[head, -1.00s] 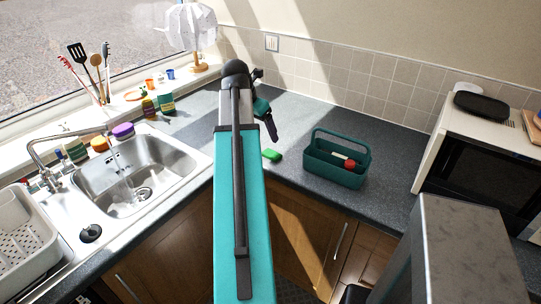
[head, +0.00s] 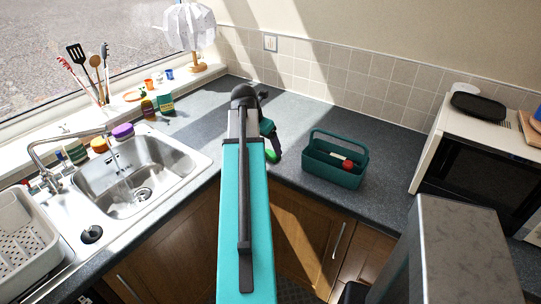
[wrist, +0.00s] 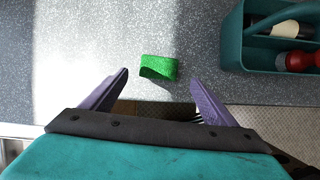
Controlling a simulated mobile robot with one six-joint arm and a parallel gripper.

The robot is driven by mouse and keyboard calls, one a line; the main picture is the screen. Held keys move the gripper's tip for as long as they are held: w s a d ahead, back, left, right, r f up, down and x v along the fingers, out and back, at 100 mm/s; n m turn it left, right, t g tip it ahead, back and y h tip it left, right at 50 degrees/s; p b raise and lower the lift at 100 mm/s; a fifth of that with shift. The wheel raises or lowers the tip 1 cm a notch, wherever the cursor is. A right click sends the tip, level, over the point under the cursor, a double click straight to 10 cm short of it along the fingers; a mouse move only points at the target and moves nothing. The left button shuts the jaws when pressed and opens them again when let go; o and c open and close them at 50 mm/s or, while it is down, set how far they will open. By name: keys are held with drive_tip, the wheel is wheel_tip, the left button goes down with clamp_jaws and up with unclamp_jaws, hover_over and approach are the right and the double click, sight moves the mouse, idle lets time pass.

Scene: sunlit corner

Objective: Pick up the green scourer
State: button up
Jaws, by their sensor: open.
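The green scourer (wrist: 158,68) lies on the grey worktop near its front edge, in the wrist view just beyond and between my two fingertips. In the head view only a part of the scourer (head: 271,156) shows beside my gripper (head: 273,146), which covers the rest. My gripper (wrist: 160,80) is open, with its purple fingers spread wider than the scourer. Nothing is between the fingers; whether they are level with the scourer I cannot tell.
A teal caddy (head: 335,176) with a handle and a red-ended item stands right of the scourer. The sink (head: 185,170) lies left. A microwave (head: 480,178) stands at the right. The worktop behind the scourer is clear.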

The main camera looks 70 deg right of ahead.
sight(270, 154)
drive_tip(key=shift+d+f, duration=0.1)
idle(0.3)
drive_tip(key=shift+p+x, duration=0.65)
drive_tip(key=shift+x, duration=0.45)
drive_tip(key=shift+p+x, duration=0.3)
drive_tip(key=shift+x, duration=1.1)
drive_tip(key=c, duration=1.1)
